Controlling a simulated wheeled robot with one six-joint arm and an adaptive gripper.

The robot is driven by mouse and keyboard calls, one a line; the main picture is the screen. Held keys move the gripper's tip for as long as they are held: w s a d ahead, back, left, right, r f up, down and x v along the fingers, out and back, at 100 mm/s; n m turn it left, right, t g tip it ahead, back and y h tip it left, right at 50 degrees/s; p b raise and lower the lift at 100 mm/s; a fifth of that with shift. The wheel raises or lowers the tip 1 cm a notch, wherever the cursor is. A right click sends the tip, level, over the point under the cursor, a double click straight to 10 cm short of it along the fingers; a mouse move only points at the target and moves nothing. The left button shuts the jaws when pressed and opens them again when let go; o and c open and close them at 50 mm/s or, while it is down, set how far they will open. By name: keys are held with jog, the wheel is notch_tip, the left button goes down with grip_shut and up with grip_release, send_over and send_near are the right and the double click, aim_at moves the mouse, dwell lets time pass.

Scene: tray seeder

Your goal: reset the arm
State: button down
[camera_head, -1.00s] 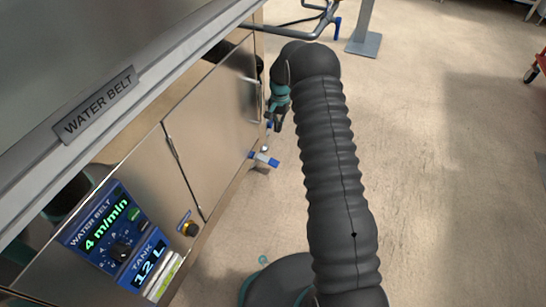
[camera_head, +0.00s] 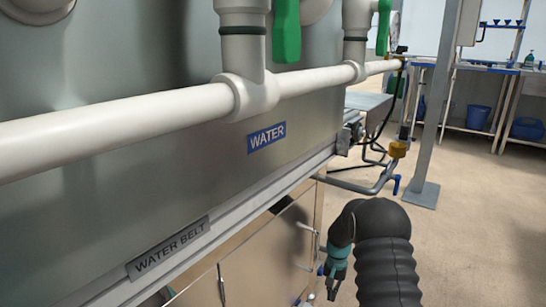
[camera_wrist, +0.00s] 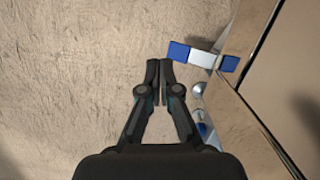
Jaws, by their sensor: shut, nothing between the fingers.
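My gripper (camera_wrist: 160,72) points down in the wrist view with its two dark fingers together and nothing between them. In the head view my gripper (camera_head: 333,290) hangs from the bent end of my dark ribbed arm, beside the steel cabinet front (camera_head: 265,262) of the seeder. In the wrist view the floor lies below the fingers, and a blue-handled valve (camera_wrist: 203,55) is just right of them. They appear apart from it.
The machine's steel side with a white pipe (camera_head: 120,125) and green valve handles (camera_head: 286,30) fills the left. A grey post (camera_head: 438,110) stands ahead on the right. Workbenches (camera_head: 510,70) with blue bins (camera_head: 479,117) are farther back. Floor (camera_head: 480,230) on the right is clear.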

jog(key=s+a+r+n+t+p, duration=0.1)
jog(key=s+r+t+p, duration=0.1)
jog(key=s+r, duration=1)
jog(key=s+a+r+n+t+p, duration=0.1)
jog(key=s+r+p, duration=0.4)
jog(key=s+r, duration=0.7)
jog(key=s+a+r+n+t+p, duration=0.2)
jog(key=s+r, duration=1)
jog(key=r, duration=0.9)
jog(key=t+p, duration=0.1)
jog(key=t, duration=0.1)
jog(key=shift+s+t+h, duration=0.15)
jog(key=shift+t+h, duration=0.15)
jog(key=shift+t, duration=0.1)
